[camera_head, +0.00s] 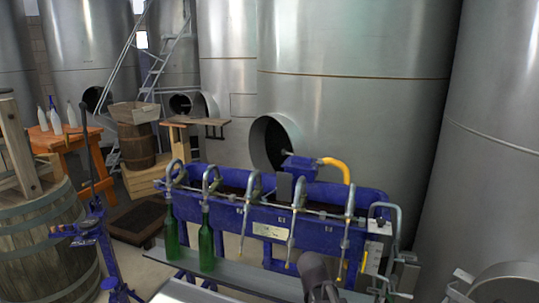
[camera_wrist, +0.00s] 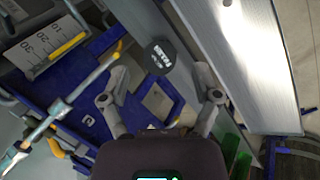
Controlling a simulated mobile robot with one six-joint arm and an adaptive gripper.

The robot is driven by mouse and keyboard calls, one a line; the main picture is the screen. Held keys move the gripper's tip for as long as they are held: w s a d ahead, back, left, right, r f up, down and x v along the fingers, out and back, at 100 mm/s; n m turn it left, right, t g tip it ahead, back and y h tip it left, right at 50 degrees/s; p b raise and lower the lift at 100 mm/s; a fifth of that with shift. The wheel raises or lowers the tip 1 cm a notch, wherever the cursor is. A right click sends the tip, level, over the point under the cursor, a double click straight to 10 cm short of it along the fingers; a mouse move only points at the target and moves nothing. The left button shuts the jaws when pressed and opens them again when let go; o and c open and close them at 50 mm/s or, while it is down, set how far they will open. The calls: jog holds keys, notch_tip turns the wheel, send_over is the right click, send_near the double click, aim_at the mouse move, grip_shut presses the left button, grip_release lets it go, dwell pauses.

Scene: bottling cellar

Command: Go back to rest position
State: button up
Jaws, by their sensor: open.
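In the wrist view my gripper (camera_wrist: 162,88) is open, its two grey fingers spread apart with nothing held between them. It points toward the blue bottling machine, and a round black disc (camera_wrist: 160,57) with pale lettering shows beyond the fingers. In the head view a dark grey part of my arm shows at the bottom, in front of the blue filling machine (camera_head: 262,222). Two green bottles (camera_head: 171,238) (camera_head: 206,246) stand upright under the left spouts of the machine. Green glass (camera_wrist: 236,150) also shows at the lower right in the wrist view.
A metal ledge (camera_head: 240,278) runs along the machine's front; its right spouts have no bottles. A blue hand corker (camera_head: 98,240) and a barrel (camera_head: 45,240) stand left. Pale bottles (camera_head: 56,122) stand on an orange table (camera_head: 70,142). Large steel tanks (camera_head: 350,110) fill the back.

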jog(key=s+m+g+y+p, duration=0.1)
jog(key=s+m+g+y, duration=0.2)
jog(key=s+m, duration=0.3)
jog(key=s+y, duration=0.1)
jog(key=s, duration=0.3)
jog(key=shift+s+a, duration=0.2)
jog(key=shift+s, duration=0.15)
jog(key=shift+f, duration=0.1)
jog(key=shift+c, duration=0.2)
dwell(1.1)
jog(key=shift+c, duration=1.4)
